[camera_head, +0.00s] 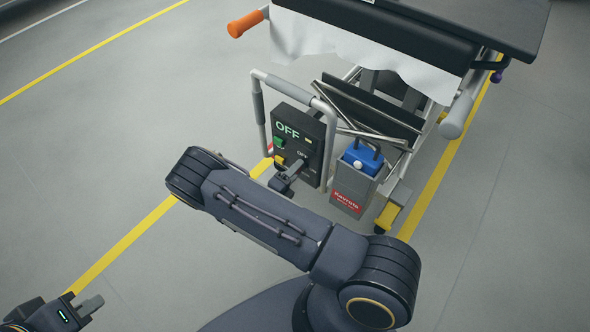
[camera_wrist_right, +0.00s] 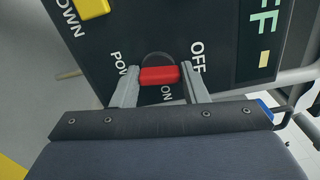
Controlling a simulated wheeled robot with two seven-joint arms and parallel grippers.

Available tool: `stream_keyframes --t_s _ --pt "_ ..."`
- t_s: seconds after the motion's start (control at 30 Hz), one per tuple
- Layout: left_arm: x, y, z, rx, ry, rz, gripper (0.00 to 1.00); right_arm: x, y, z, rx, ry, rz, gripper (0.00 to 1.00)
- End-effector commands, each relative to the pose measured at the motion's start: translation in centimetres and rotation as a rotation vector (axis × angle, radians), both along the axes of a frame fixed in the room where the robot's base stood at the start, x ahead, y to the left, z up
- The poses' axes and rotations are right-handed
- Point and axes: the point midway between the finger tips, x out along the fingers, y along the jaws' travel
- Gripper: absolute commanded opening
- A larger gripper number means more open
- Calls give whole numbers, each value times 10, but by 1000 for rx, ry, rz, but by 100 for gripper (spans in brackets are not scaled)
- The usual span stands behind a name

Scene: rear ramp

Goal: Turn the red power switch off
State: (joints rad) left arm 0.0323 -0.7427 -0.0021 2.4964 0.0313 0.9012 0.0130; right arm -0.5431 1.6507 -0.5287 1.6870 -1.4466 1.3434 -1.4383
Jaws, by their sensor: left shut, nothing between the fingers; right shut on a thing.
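The dark control panel (camera_head: 308,148) stands on the cart's frame, with a large "OFF" on its face. The red power switch (camera_wrist_right: 160,75) shows in the right wrist view on a dark round base, with "OFF" and "ON" labels around it. My right gripper (camera_head: 291,172) is at the panel and hides the switch in the head view. In the right wrist view its two fingers (camera_wrist_right: 159,84) are shut on the red switch, one at each end. My left gripper (camera_head: 88,305) is shut and empty at the lower left, far from the panel.
A green button (camera_head: 280,142) and a yellow button (camera_head: 279,160) sit on the panel's left side. A grey box with a blue battery (camera_head: 362,157) stands to its right. A tubular handle (camera_head: 257,100) frames the panel. The floor at left is clear.

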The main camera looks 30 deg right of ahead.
Motion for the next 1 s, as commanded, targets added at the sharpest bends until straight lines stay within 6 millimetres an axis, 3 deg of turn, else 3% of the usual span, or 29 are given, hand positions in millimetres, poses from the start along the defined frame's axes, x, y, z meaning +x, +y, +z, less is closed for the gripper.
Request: stream_keyframes --t_s 0.33,0.87,0.9,1.0 --pt "0 0 3 0 0 0 0 0 1 -1 -51 131 1 17" --pt "0 0 3 0 0 0 0 0 1 -1 -61 155 1 17" --pt "0 0 3 0 0 0 0 0 1 -1 -61 155 1 41" --pt "0 0 4 0 0 0 0 0 1 -1 -61 155 1 54"
